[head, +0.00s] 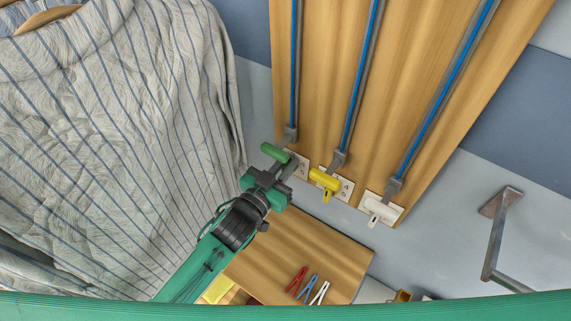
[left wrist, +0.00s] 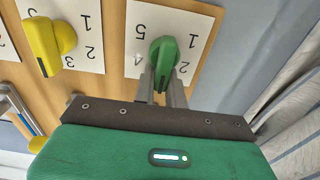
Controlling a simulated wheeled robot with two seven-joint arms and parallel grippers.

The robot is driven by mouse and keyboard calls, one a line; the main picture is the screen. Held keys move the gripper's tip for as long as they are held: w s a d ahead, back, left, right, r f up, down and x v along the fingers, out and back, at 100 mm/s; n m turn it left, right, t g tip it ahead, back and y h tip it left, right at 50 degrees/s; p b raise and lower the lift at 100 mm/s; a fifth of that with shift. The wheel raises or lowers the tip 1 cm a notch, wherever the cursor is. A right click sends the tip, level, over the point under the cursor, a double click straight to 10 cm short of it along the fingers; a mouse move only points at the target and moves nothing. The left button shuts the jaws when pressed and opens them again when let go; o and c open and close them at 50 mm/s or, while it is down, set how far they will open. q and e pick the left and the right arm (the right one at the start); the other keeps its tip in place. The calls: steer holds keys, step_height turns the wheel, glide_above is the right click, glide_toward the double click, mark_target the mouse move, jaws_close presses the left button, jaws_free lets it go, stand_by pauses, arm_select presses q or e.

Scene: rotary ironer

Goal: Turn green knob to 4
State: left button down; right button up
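The green knob (left wrist: 165,58) sits on a white number card (left wrist: 185,20) on the wooden panel. In the head view the green knob (head: 274,152) is at the left of a row of three knobs. In the wrist view 1, 2, 4 and 5 show around it. Its dark-marked end points down and slightly left; the number there is hidden. My left gripper (head: 283,166) is at the knob, and its fingers (left wrist: 162,88) stand apart on either side of the knob's lower end. Whether they touch it is unclear. My right gripper is not in view.
A yellow knob (head: 324,179) and a white knob (head: 378,208) are to the right, below blue-striped rails. A striped shirt (head: 120,130) hangs at the left. Red, blue and white pegs lie on a wooden shelf (head: 300,255). A metal bracket (head: 495,235) is at the right.

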arm_select(q)
steer(key=shift+f, duration=0.2)
steer(key=shift+s, duration=0.1)
steer(key=m, duration=0.3)
steer(key=shift+s+d+p, duration=0.15)
steer(key=shift+d+p, duration=0.1)
steer(key=shift+p, duration=0.15)
steer(key=shift+s+d+f+m+p, duration=0.15)
steer(key=shift+d+f+m, duration=0.1)
steer(key=shift+m, duration=1.2)
steer(key=shift+s+d+f+m+p, duration=0.15)
steer(key=shift+f+m, duration=0.1)
steer(key=shift+m, duration=1.15)
steer(key=shift+s+d+f+m+p, duration=0.15)
steer(key=shift+d+f+m, duration=0.1)
steer(key=shift+m, duration=1.2)
